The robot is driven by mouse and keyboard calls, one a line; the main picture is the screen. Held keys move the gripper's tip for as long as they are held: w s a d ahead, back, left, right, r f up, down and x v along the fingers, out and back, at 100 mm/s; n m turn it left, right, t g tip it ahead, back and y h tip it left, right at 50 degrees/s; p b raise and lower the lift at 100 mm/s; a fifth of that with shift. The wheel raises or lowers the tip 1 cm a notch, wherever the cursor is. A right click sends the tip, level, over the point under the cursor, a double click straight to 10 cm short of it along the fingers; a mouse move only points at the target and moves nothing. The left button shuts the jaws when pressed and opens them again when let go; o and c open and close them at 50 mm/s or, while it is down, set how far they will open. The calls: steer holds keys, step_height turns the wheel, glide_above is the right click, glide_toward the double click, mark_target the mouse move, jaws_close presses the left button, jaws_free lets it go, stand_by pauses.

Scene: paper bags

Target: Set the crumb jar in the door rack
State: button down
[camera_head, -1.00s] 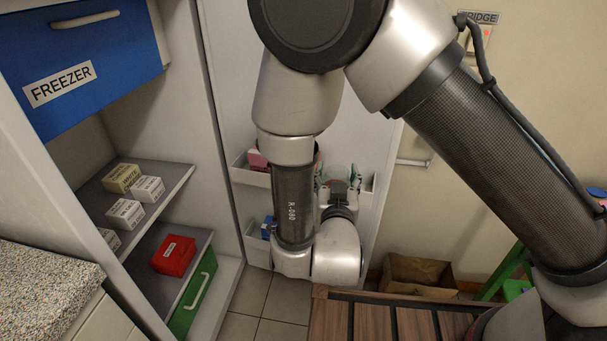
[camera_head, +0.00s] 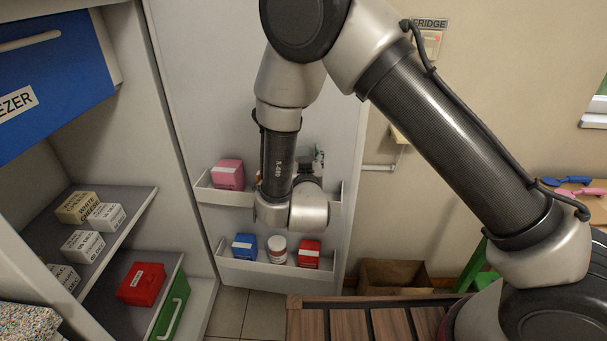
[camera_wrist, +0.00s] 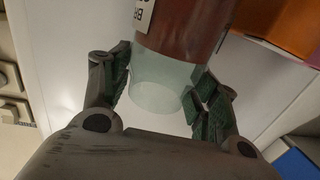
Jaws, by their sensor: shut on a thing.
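The crumb jar (camera_wrist: 185,35) is in the wrist view, a glass cylinder with a clear, pale green end, reddish-brown contents and a partly visible label. My gripper (camera_wrist: 162,92) is shut on the jar, with its dark green pads on either side of the clear end. In the head view my arm hides the jar. The fridge door's upper rack (camera_head: 224,196) has my wrist in front of its middle, with a pink box (camera_head: 228,174) at its left. The lower rack (camera_head: 262,270) is below. Whether the jar touches the upper rack is hidden.
The lower rack holds a blue box (camera_head: 244,247), a white jar (camera_head: 277,249) and a red box (camera_head: 308,253). Fridge shelves with several cartons (camera_head: 84,246) stand at left. A cardboard box (camera_head: 392,275) is on the floor behind the slatted wooden top (camera_head: 390,322).

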steer(key=shift+w+f, duration=0.25)
steer(key=shift+f, duration=0.25)
steer(key=shift+w+f, duration=0.25)
steer(key=shift+f, duration=0.2)
steer(key=shift+w+d+f, duration=0.1)
steer(key=shift+w+f, duration=0.05)
steer(key=shift+f, duration=2.35)
steer(key=shift+f, duration=0.15)
steer(key=shift+c, duration=2)
jaws_free()
